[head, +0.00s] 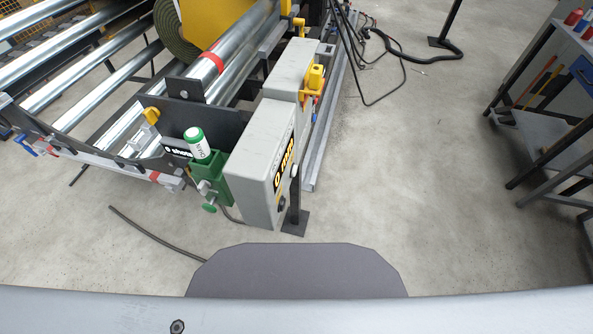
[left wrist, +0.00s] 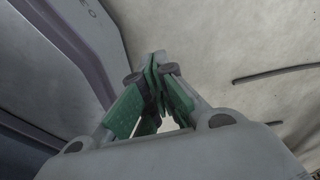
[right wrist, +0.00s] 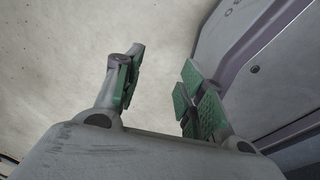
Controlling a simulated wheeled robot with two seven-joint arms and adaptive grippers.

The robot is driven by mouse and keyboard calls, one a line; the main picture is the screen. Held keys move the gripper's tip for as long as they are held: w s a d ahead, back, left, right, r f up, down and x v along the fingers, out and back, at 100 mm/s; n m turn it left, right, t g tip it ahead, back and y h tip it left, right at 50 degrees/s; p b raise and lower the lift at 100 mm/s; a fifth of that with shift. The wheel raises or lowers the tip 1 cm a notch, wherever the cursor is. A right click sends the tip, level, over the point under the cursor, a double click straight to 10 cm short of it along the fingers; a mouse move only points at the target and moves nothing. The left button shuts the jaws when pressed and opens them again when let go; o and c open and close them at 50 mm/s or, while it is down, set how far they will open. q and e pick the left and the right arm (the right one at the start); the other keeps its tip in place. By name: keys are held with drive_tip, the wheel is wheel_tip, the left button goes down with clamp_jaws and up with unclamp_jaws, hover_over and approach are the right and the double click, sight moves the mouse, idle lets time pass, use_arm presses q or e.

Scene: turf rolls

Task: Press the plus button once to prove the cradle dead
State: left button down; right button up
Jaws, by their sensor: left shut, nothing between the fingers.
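The cradle with its shiny steel rollers (head: 130,68) is at the upper left of the head view. A grey control box (head: 250,155) stands at its near right corner. A black label panel with yellow marks (head: 285,165) is on the box's right side, seen at a steep angle. I cannot make out a plus button there. My left gripper (left wrist: 158,62) is shut and empty in the left wrist view. My right gripper (right wrist: 161,64) is open and empty in the right wrist view. Neither gripper shows in the head view, and both are away from the box.
A green bracket (head: 213,180) holds a white cylinder with a green cap (head: 197,143) left of the box. Black cables (head: 390,50) lie at the back. A workbench (head: 560,125) stands at right. Floor between is clear.

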use_arm(q)
drive_tip(key=shift+w+a, duration=0.25)
drive_tip(key=shift+a, duration=0.05)
use_arm(e)
drive_tip(key=shift+w+d, duration=0.1)
drive_tip(key=shift+d, duration=0.2)
drive_tip(key=shift+a, duration=0.1)
use_arm(q)
drive_tip(key=shift+d, duration=0.9)
use_arm(e)
drive_tip(key=shift+a, duration=0.8)
